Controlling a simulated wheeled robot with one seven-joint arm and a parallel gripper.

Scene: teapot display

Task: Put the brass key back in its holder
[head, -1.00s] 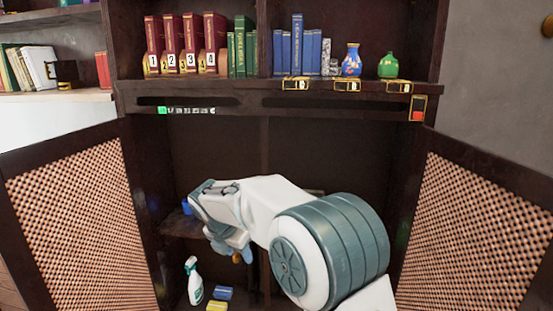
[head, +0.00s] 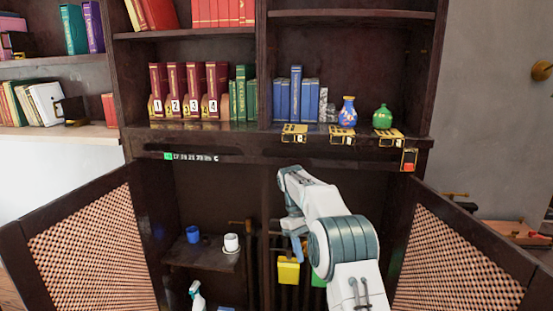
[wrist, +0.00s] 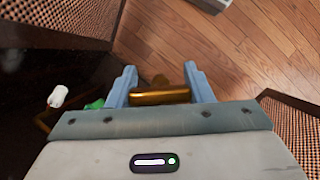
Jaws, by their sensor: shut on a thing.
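My gripper (wrist: 160,78) shows in the wrist view with its two blue fingers shut on the brass key (wrist: 160,97). The key's gold bar spans the gap between the fingers, and a darker knob shows just beyond it. In the head view my gripper (head: 298,243) points down inside the open cabinet, below the shelf edge. The key is too small and covered to make out there. Brass-framed mounts (head: 342,135) sit along the shelf edge above, and one with a red patch (head: 409,160) is at the right end. I cannot tell which is the key's holder.
Open lattice doors (head: 95,255) flank the cabinet at left and right. A blue cup (head: 193,234) and a white cup (head: 231,242) stand on a small inner shelf. A yellow item (head: 288,270) hangs near my gripper. Books, a blue vase (head: 348,110) and a green vase (head: 382,117) line the shelf.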

